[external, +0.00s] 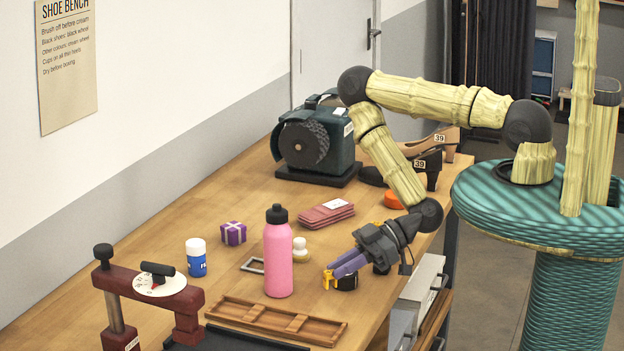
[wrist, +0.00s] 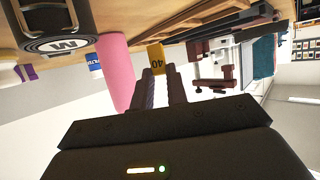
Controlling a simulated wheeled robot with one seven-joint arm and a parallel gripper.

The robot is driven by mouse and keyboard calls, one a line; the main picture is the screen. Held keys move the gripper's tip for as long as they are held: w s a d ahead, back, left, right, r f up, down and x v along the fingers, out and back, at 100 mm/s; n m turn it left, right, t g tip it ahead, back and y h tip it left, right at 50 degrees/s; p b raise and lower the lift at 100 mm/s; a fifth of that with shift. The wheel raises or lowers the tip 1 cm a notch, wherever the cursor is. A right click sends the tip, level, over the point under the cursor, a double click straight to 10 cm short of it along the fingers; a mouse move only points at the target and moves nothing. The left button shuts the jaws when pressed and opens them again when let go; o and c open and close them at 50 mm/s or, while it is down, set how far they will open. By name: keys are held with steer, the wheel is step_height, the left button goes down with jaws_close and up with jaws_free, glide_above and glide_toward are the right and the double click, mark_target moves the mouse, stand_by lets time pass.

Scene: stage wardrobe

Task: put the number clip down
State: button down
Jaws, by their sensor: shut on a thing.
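The number clip (external: 327,279) is a small yellow piece at the tips of my gripper (external: 338,271). In the wrist view the clip (wrist: 156,57) shows the number 40 and sits between the two fingers of my gripper (wrist: 159,80). The fingers are purple-grey and shut on it. The clip is low over the front part of the wooden bench (external: 185,230); I cannot tell whether it touches the wood.
A small grey frame (external: 252,265), blue-white bottle (external: 196,258), purple box (external: 233,233) and red cloths (external: 327,213) lie around. Bare wood is at left.

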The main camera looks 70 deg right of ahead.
steer(key=shift+f, duration=0.1)
steer(key=shift+f+p, duration=0.35)
steer(key=shift+f, duration=1.65)
steer(key=shift+f, duration=0.2)
steer(key=c, duration=1.4)
jaws_free()
steer(key=shift+r, duration=0.1)
